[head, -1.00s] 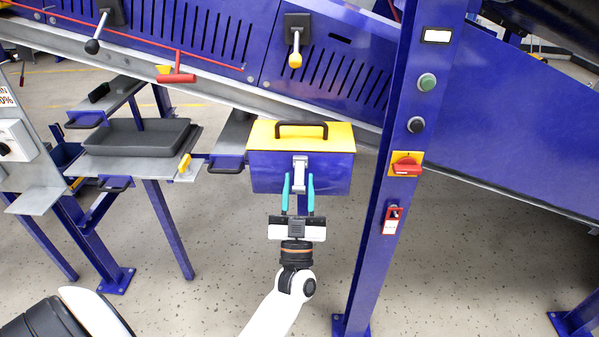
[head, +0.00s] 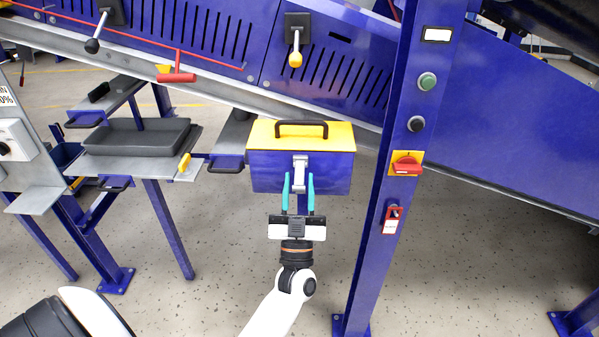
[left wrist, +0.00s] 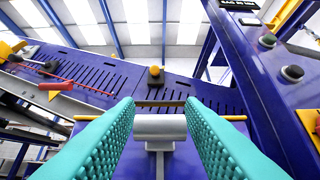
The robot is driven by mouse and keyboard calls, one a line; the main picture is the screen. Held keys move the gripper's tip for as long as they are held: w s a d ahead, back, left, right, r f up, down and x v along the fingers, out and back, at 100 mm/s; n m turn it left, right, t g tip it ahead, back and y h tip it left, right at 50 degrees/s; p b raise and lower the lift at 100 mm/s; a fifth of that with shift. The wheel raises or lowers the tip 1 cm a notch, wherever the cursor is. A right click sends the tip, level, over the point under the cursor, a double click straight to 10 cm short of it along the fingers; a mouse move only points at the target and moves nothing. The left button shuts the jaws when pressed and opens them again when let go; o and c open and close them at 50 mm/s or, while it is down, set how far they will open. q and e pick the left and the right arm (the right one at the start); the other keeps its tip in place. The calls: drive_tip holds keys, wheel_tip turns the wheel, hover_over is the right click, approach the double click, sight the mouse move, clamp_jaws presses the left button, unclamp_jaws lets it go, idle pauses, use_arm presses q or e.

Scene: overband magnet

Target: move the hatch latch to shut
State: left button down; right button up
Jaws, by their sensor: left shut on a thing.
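The hatch is a blue box with a yellow lid (head: 245,130) and a black handle on top, under the sloping conveyor. The silver hatch latch (head: 300,170) is on the middle of its front face. My left gripper (head: 299,180) reaches up from below, its teal fingers one on each side of the latch's lower part, shut on it. In the left wrist view the latch (left wrist: 160,129) shows as a grey bar with a stem below it, between the fingers (left wrist: 160,140). Finger contact is hard to make out. My right gripper is not in view.
A blue post (head: 385,240) with buttons and a red rotary switch (head: 406,164) stands right of the hatch. A grey tray (head: 135,139) on a bench is at left. A yellow-tipped lever (head: 295,50) hangs above. The floor below is clear.

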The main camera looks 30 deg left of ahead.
sight(300, 171)
use_arm(q)
drive_tip(key=shift+w+f+b, duration=0.15)
drive_tip(key=shift+f+b, duration=0.35)
drive_tip(key=shift+f, duration=0.55)
drive_tip(key=shift+f+h, duration=0.2)
drive_tip(key=shift+h, duration=0.1)
drive_tip(key=shift+w+a+f+b, duration=0.15)
drive_tip(key=shift+f+b, duration=0.3)
drive_tip(key=shift+b, duration=0.15)
drive_tip(key=shift+w+a+f, duration=0.15)
drive_tip(key=shift+w+f, duration=0.05)
